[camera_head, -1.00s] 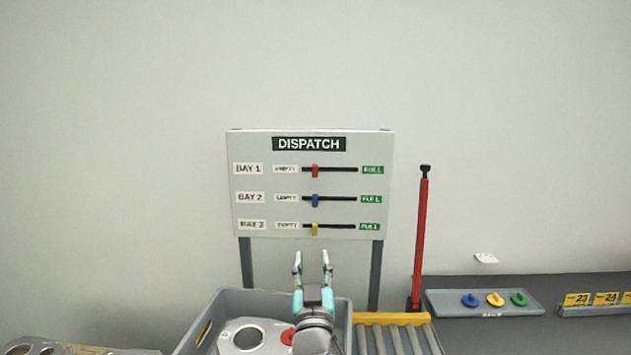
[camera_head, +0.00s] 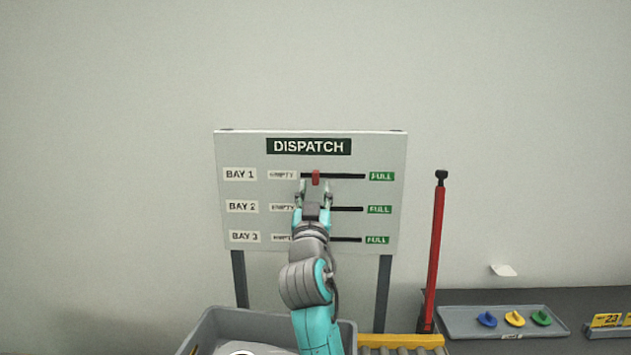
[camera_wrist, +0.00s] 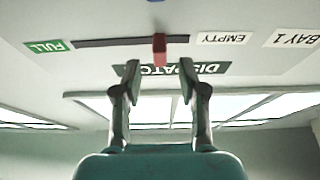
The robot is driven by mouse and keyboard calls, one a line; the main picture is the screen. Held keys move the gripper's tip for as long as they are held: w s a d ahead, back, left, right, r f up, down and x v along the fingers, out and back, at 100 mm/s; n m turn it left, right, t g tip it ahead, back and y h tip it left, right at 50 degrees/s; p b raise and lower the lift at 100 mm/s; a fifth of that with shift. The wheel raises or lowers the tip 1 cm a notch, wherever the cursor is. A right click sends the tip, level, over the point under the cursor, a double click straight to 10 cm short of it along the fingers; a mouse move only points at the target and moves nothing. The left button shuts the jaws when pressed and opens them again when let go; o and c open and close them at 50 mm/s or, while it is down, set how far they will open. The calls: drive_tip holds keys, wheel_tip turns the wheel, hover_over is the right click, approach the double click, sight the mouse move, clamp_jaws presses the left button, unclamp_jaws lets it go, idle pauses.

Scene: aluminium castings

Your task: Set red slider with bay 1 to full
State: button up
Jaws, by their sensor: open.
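The red slider (camera_head: 316,178) sits on the top slot (camera_head: 342,176) of the DISPATCH board, in the BAY 1 row. It stands near the EMPTY label (camera_head: 282,175), left of the green FULL label (camera_head: 382,176). My gripper (camera_head: 314,186) is open and reaches up to the board just below the red slider. In the wrist view, which is upside down, the red slider (camera_wrist: 159,48) shows between and beyond the two fingertips (camera_wrist: 159,70). No contact shows. The blue and yellow sliders are hidden behind my arm in the head view.
A grey crate (camera_head: 208,328) stands below the board, with a yellow-ended roller conveyor (camera_head: 402,340) beside it. A red post (camera_head: 435,250) rises right of the board. A grey tray (camera_head: 465,325) with coloured tags lies on the dark bench. The space in front of the board's right half is clear.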

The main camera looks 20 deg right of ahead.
sight(316, 180)
drive_tip(key=shift+x, duration=2)
clamp_jaws()
drive_tip(key=shift+d, duration=0.1)
